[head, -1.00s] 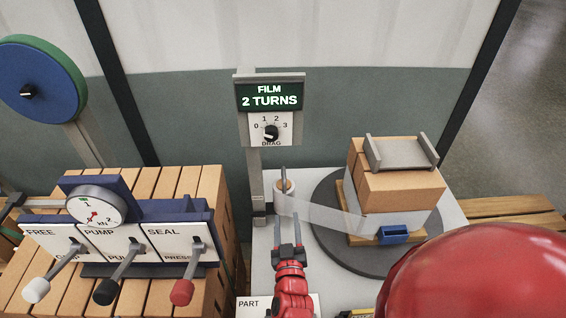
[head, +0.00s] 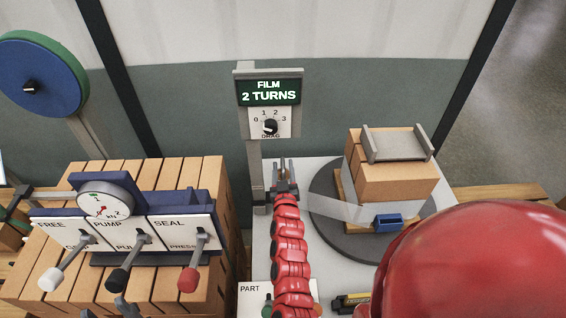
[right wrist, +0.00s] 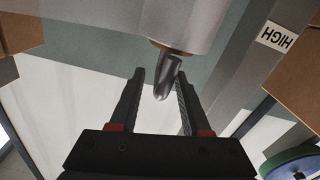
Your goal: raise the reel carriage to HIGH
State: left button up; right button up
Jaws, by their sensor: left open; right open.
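In the right wrist view the pale film reel (right wrist: 180,22) is at the top, with a dark rounded metal handle (right wrist: 167,78) hanging from it. My right gripper (right wrist: 158,82) is open, with the handle between its fingers. I see no clear contact. The HIGH label (right wrist: 276,37) appears upside down on the grey post at upper right. In the head view my right gripper (head: 284,168) is beside the post (head: 256,175) and hides most of the reel. My left gripper (head: 122,306) is open at the bottom edge, below the PUMP lever, partly cut off.
Film (head: 340,210) stretches to the wrapped boxes on the dark turntable (head: 345,245). A sign (head: 269,92) above reads FILM 2 TURNS, over a DRAG dial (head: 270,124). The lever panel (head: 125,240) stands at left, and a large red dome (head: 470,265) blocks the lower right.

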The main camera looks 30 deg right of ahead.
jog(key=shift+w+d, duration=0.3)
jog(key=shift+w, duration=0.2)
grip_shut()
dwell(1.2)
